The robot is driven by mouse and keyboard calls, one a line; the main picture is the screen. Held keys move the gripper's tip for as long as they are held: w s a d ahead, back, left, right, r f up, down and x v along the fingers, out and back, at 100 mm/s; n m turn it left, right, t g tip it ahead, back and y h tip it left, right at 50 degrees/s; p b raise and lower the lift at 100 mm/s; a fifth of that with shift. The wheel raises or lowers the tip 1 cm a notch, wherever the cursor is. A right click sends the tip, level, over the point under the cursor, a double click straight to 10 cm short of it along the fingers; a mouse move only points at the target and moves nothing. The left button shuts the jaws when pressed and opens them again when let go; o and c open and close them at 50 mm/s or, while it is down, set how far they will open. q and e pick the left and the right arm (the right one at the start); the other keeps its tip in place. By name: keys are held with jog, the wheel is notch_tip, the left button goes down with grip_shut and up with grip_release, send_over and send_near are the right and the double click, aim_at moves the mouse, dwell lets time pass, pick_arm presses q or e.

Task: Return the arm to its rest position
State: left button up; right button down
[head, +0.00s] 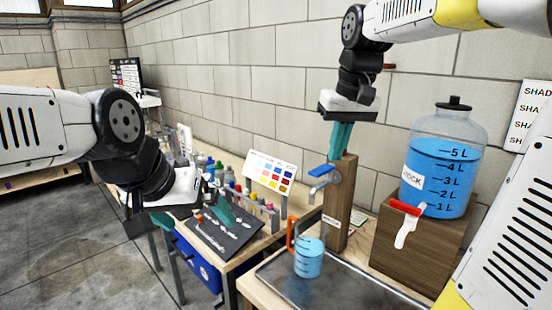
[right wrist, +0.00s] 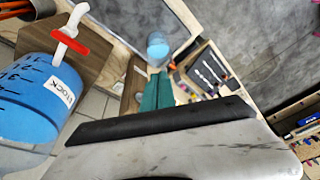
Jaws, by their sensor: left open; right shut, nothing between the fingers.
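My right gripper (head: 342,136) hangs fingers down just above the top of a wooden post (head: 342,200) in the head view. Its teal fingers are together and empty, and they also show in the right wrist view (right wrist: 157,90). My left gripper (head: 226,212) is at the left over a dark mat (head: 228,238), open, with no object seen between its fingers. Whether it touches the mat cannot be told.
A measuring jug (head: 308,262) of blue liquid stands on a metal tray (head: 340,285), beneath a blue-handled tap (head: 322,172). A large stock bottle (head: 440,165) with a red-handled tap (head: 405,208) stands on a wooden box (head: 415,250). Small bottles and a colour chart (head: 270,173) stand behind the mat.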

jog(key=s+f+t, duration=0.1)
jog(key=s+f, duration=0.3)
jog(key=s, duration=0.3)
jog(key=s+f+m+t+y, duration=0.1)
jog(key=s+f+t, duration=0.1)
jog(key=s+f, duration=0.2)
jog(key=shift+s+d+m, duration=0.2)
jog(key=shift+s+m, duration=0.1)
jog(key=shift+s, duration=1.2)
